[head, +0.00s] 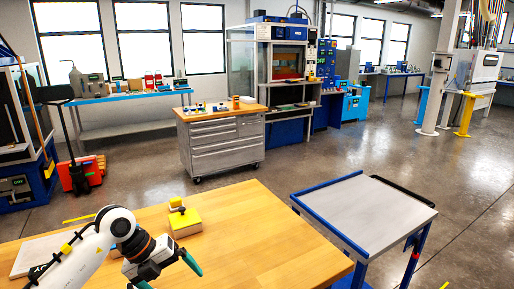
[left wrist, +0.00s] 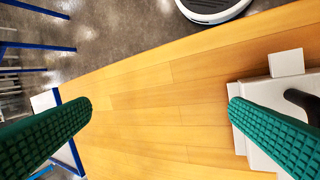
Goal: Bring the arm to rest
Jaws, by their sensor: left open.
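My left arm reaches in from the left over the wooden table (head: 255,225) in the head view. Its gripper (head: 168,275) is low in the frame above the table, with green fingers spread apart. In the left wrist view the two green ridged fingers of the left gripper (left wrist: 158,118) stand wide apart. Only bare wooden tabletop (left wrist: 155,90) shows between them, and nothing is held. A white block-like object (left wrist: 268,95) with a dark part lies partly behind the right-hand finger. My right gripper is in neither view.
A yellow-and-white block (head: 186,224) with a small yellow-and-black piece on top lies behind the gripper. A white panel (head: 38,252) lies at the table's left. A blue-framed cart (head: 365,210) stands at the right. The table's right part is clear.

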